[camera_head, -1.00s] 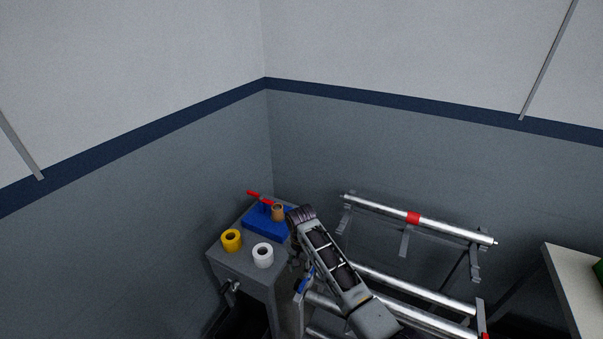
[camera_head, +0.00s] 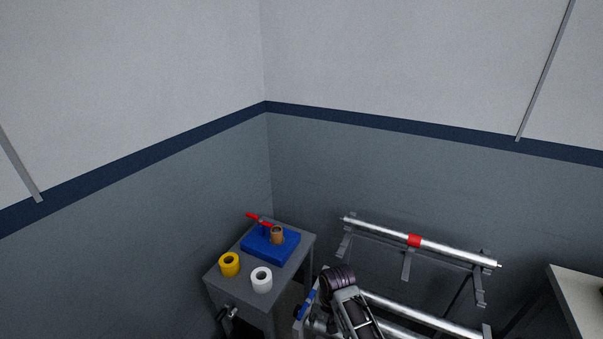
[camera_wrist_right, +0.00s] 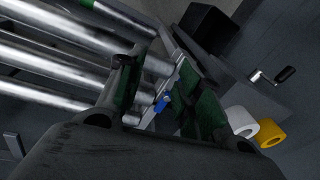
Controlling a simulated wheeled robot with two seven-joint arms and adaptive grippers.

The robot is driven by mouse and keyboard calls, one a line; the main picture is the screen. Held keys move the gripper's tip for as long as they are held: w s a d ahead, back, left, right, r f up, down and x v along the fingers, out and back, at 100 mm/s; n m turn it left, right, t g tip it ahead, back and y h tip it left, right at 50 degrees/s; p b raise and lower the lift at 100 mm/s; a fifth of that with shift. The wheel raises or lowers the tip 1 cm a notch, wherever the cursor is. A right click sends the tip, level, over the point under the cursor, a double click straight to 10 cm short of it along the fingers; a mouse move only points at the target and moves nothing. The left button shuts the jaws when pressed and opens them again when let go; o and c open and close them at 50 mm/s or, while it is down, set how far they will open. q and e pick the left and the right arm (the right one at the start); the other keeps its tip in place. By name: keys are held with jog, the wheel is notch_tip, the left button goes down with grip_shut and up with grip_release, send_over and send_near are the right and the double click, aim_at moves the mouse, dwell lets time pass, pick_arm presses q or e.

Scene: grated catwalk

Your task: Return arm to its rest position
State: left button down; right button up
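My right arm (camera_head: 350,308) comes up from the bottom of the head view, in front of the pipe rack and to the right of the small grey table. In the right wrist view my right gripper (camera_wrist_right: 155,85) has its two green-padded fingers apart. Nothing is held between them; pipes and a blue part show behind the gap. In the head view its fingers are mostly hidden by the arm and the lower edge. My left gripper is not in view.
The grey table (camera_head: 240,291) holds a blue block (camera_head: 257,252) with a red-handled tool and a brown ring (camera_head: 277,235), a yellow roll (camera_head: 229,264) and a white roll (camera_head: 262,280). The rack's silver pipes (camera_head: 455,250) lie close to my arm. A pale tabletop (camera_head: 580,295) stands right.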

jog(key=s+d+r+n+t+h, duration=0.1)
jog(key=s+d+r+n, duration=0.3)
jog(key=s+d, duration=0.45)
jog(key=s+d+r+n+t, duration=0.1)
jog(key=s+d+r+t, duration=0.1)
jog(key=s+d+r, duration=0.5)
jog(key=s+f+g, duration=0.1)
jog(key=s+f, duration=0.2)
jog(key=f, duration=1.5)
jog(key=s+f+g, duration=0.1)
jog(key=s+f, duration=0.2)
jog(key=f, duration=1.5)
jog(key=s+d+f, duration=0.2)
jog(key=s+f, duration=0.7)
jog(key=s, duration=0.1)
jog(key=s+d+f+g, duration=0.1)
jog(key=s+d+f, duration=0.1)
jog(key=s+f, duration=0.8)
jog(key=shift+s+d, duration=0.3)
jog(key=shift+s, duration=0.35)
